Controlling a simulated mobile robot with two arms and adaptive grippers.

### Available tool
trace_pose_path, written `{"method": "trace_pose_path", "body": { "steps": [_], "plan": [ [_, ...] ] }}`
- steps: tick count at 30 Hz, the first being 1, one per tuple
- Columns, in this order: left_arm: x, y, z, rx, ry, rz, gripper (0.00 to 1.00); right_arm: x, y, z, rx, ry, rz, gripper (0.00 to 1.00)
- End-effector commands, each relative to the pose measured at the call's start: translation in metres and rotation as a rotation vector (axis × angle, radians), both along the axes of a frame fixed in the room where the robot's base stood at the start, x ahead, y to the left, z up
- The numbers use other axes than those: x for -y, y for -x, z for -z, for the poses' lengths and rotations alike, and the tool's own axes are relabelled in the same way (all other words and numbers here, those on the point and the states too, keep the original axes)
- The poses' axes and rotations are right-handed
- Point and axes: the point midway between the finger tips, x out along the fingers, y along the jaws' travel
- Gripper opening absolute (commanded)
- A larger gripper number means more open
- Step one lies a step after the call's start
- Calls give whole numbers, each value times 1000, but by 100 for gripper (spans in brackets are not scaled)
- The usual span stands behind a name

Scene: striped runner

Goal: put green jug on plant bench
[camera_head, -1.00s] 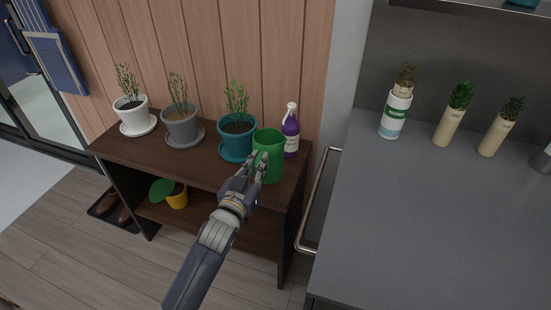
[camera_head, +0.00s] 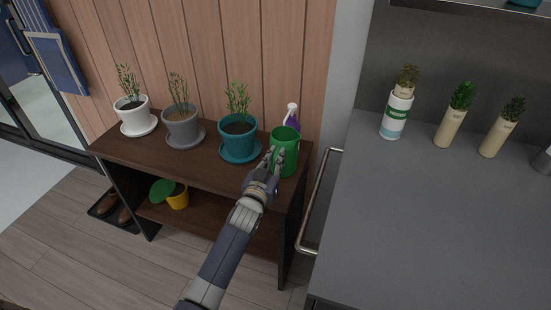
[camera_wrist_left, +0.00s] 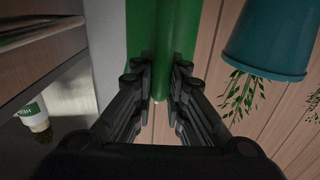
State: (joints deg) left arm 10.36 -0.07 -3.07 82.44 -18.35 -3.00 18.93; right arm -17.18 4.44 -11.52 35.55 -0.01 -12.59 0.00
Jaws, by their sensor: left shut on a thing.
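The green jug (camera_head: 284,150) is at the right end of the dark wooden plant bench (camera_head: 178,160), in front of a purple spray bottle. My left gripper (camera_head: 271,160) is shut on the jug from its near left side. In the left wrist view the two fingers close on a narrow green part of the jug (camera_wrist_left: 162,55), likely its handle. The jug looks upright. The fingers hide part of its lower side, and I cannot tell whether its base touches the bench top. My right gripper is in neither view.
A teal pot (camera_head: 238,138), a grey pot (camera_head: 182,128) and a white pot (camera_head: 136,115) stand along the bench. The spray bottle (camera_head: 292,115) is mostly hidden behind the jug. A metal rail (camera_head: 318,205) and a grey counter (camera_head: 430,220) lie to the right.

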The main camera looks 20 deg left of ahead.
Motion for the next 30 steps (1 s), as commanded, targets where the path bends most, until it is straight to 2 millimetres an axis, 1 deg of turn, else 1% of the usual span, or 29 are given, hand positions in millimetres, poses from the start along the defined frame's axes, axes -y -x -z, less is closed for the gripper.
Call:
{"method": "trace_pose_path", "body": {
  "steps": [1, 7, 8, 9, 10, 11, 19, 22, 26, 30],
  "plan": [
    [0, -1, -5, 9, 0, 1, 0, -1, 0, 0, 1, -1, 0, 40],
    [0, -1, -2, 8, 0, 1, 0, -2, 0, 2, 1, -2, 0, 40],
    [0, 0, 2, -1, 0, 0, 15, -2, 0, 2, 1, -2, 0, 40],
    [0, 0, 2, -1, 0, 0, 24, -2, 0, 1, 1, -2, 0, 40],
    [0, 0, 2, -1, 0, 0, 31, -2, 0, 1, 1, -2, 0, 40],
    [0, 0, 2, -1, 0, 0, 33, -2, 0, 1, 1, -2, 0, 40],
    [0, 0, 1, -1, 0, -1, 33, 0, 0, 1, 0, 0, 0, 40],
    [0, 0, -2, 0, 0, 0, 33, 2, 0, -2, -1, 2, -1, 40],
    [-1, 12, 1, -3, 0, -1, 33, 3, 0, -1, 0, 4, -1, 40],
    [-2, 35, 1, -3, 0, 0, 33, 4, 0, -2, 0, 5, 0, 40]
  ]
}}
